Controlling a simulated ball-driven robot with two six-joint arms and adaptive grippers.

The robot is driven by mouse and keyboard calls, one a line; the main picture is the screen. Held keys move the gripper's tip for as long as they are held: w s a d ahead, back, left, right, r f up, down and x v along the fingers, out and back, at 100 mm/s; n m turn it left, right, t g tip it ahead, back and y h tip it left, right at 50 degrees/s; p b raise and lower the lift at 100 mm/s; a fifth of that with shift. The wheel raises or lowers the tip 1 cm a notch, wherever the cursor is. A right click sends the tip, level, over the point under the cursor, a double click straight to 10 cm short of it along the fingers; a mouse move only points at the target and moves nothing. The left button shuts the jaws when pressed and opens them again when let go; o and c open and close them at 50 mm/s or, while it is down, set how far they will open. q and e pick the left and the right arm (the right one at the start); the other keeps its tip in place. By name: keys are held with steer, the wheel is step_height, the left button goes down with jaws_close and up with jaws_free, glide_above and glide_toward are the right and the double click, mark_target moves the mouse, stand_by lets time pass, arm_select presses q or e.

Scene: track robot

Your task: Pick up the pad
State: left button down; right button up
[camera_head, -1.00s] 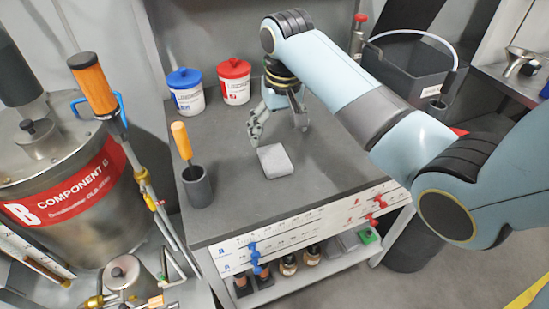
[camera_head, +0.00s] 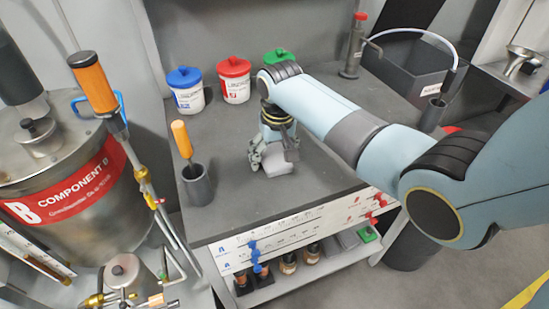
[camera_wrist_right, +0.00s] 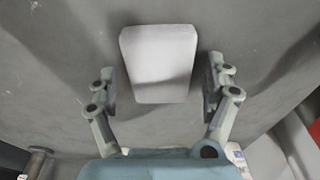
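The pad (camera_head: 277,166) is a light grey, rounded block lying flat on the dark grey bench top. It shows whole in the right wrist view (camera_wrist_right: 159,62). My right gripper (camera_head: 272,160) is over the pad, pointing down, and partly covers it in the head view. In the right wrist view its two fingers (camera_wrist_right: 160,88) are spread, one on each side of the pad's near part, with gaps between them and the pad. My left gripper is in neither view.
A black holder (camera_head: 197,187) with an orange-handled tool stands left on the bench (camera_head: 230,215). Blue-lidded (camera_head: 186,92), red-lidded (camera_head: 235,82) and green-lidded (camera_head: 279,61) tubs stand at the back. A grey bin (camera_head: 408,75) is back right. The bench right of the pad is clear.

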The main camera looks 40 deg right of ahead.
mark_target(277, 152)
steer(key=c, duration=0.7)
steer(key=shift+r, duration=0.1)
steer(key=shift+r, duration=0.3)
steer(key=r, duration=0.2)
steer(key=d+r, duration=0.1)
steer(key=shift+r, duration=0.35)
steer(key=d+r, duration=0.2)
steer(key=d, duration=0.1)
steer(key=s+d+r+b, duration=0.1)
steer(key=d+r, duration=0.1)
steer(key=d, duration=0.2)
steer(key=d+r, duration=0.2)
steer(key=d, duration=0.1)
steer(key=shift+s+d+r+b, duration=0.15)
steer(key=shift+d+r+b, duration=0.1)
steer(key=shift+d+b, duration=0.1)
